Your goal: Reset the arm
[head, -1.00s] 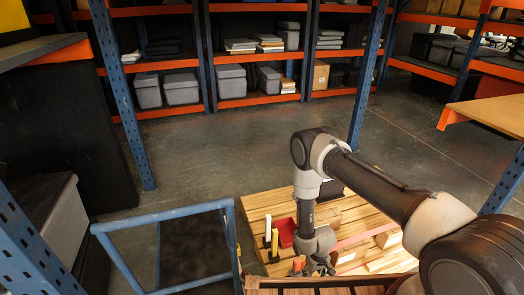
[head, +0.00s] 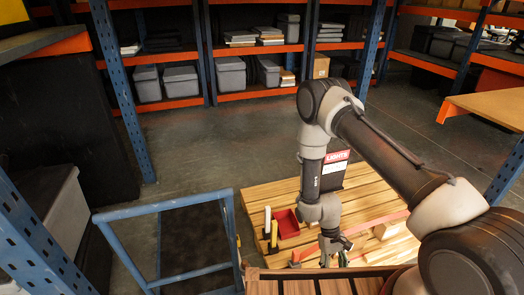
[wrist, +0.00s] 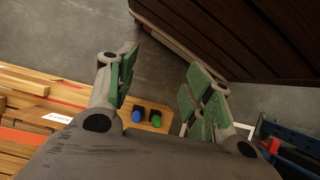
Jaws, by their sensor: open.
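My gripper (head: 335,248) hangs at the end of my arm over the front part of the slatted wooden tabletop (head: 262,197) in the head view. In the wrist view my gripper (wrist: 162,92) shows its two green-padded fingers spread wide apart, with nothing between them. My arm arches up from the lower right and then drops down to the gripper. Part of the gripper is small and dark in the head view.
A red bin (head: 287,223) and white and yellow upright pieces (head: 272,232) stand left of my gripper. A black board with a LIGHTS label (head: 337,156) is behind my arm. A blue cart frame (head: 165,210) stands left. Brown slats (head: 300,287) lie in front. Grey floor is clear behind.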

